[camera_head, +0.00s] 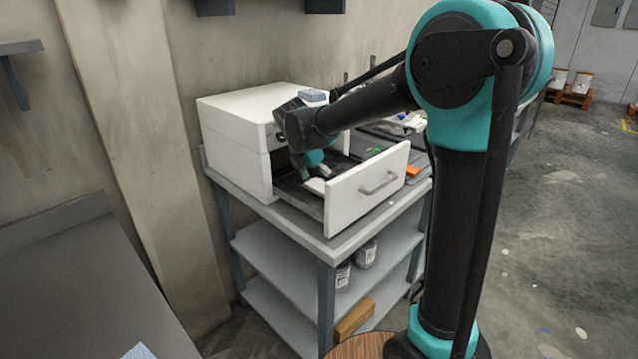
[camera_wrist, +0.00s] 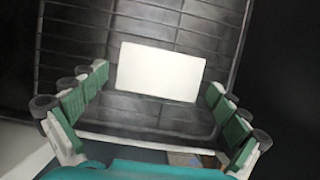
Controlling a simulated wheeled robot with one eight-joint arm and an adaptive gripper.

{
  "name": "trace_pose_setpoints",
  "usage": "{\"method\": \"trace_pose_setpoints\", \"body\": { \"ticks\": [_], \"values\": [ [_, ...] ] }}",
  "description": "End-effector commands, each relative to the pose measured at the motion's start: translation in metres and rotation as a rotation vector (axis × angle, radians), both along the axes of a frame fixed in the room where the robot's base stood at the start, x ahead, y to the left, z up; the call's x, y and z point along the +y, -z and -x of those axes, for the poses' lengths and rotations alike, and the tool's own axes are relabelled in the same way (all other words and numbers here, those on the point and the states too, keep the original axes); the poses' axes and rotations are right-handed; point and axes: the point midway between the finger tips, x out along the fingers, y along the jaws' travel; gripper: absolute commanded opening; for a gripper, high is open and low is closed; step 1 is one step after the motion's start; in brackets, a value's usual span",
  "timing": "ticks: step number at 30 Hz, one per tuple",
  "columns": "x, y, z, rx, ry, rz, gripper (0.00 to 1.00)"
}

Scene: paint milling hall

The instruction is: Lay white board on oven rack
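The white board (camera_wrist: 160,72) lies flat on the dark wire oven rack (camera_wrist: 75,30), a little crooked to its bars. The rack is inside the pulled-out drawer of the white oven (camera_head: 233,145). My gripper (camera_wrist: 157,78) is open, with its green-padded fingers spread wide on either side of the board. Gaps show between both fingers and the board's edges, and nothing is held. In the head view, my gripper (camera_head: 312,172) reaches down into the open drawer. A small pale patch there may be the board, but my arm hides much of it.
The drawer's white front panel (camera_head: 350,197) with its handle stands in front of my gripper. The oven stands on a grey shelved bench (camera_head: 330,245). An orange item (camera_head: 413,171) lies right of the drawer. Bottles (camera_head: 366,253) stand on a lower shelf. Open floor lies to the right.

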Motion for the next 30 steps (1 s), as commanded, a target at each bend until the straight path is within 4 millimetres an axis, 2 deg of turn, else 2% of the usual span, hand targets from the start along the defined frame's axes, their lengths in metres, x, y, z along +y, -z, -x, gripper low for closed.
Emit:
{"method": "trace_pose_setpoints", "body": {
  "ticks": [11,14,24,30],
  "values": [
    [0.001,-0.006,0.001,0.0,0.0,0.0,1.0],
    [0.004,-0.018,0.004,0.0,-0.001,0.0,1.0],
    [0.023,-0.081,0.023,0.001,-0.002,0.001,1.0],
    [0.03,-0.106,0.03,0.0,0.0,0.0,1.0]
  ]
}}
